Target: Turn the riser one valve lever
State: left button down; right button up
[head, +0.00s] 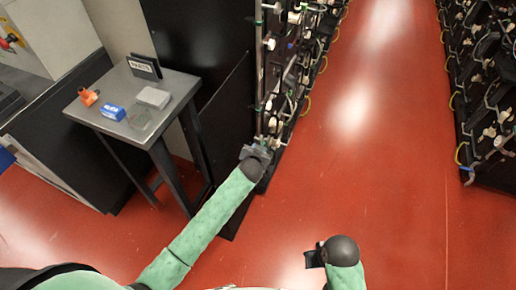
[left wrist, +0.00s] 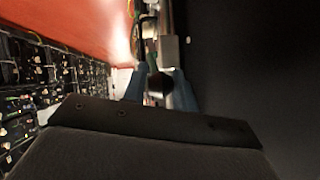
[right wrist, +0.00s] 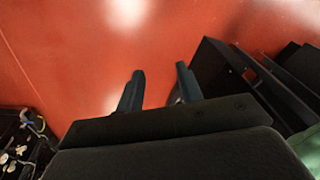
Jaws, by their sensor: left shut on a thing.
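My left gripper (head: 257,152) is at the near end of the rack of battery strings, beside its vertical pipes. In the left wrist view its two blue-grey fingers (left wrist: 160,82) are shut on a dark rounded part (left wrist: 159,84), which I take to be the valve lever; its shape is mostly hidden. A grey metal fitting and pipe (left wrist: 169,50) show just beyond the fingers. In the head view the lever is hidden by the gripper. My right gripper (head: 314,256) is over bare floor; in the right wrist view its fingers (right wrist: 160,88) are apart with nothing between them.
A grey side table (head: 178,88) at the left holds an orange item (head: 88,97), a blue box (head: 112,111) and a dark sign (head: 145,68). A black panel (head: 228,130) stands beside my left arm. Another battery rack (head: 485,100) is at the right. The red aisle (head: 375,110) between is clear.

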notch_tip(320, 180, down, 12)
jog(key=p, duration=0.2)
jog(key=shift+w+r, duration=0.2)
jog(key=shift+w, duration=0.25)
jog(key=shift+c, duration=0.5)
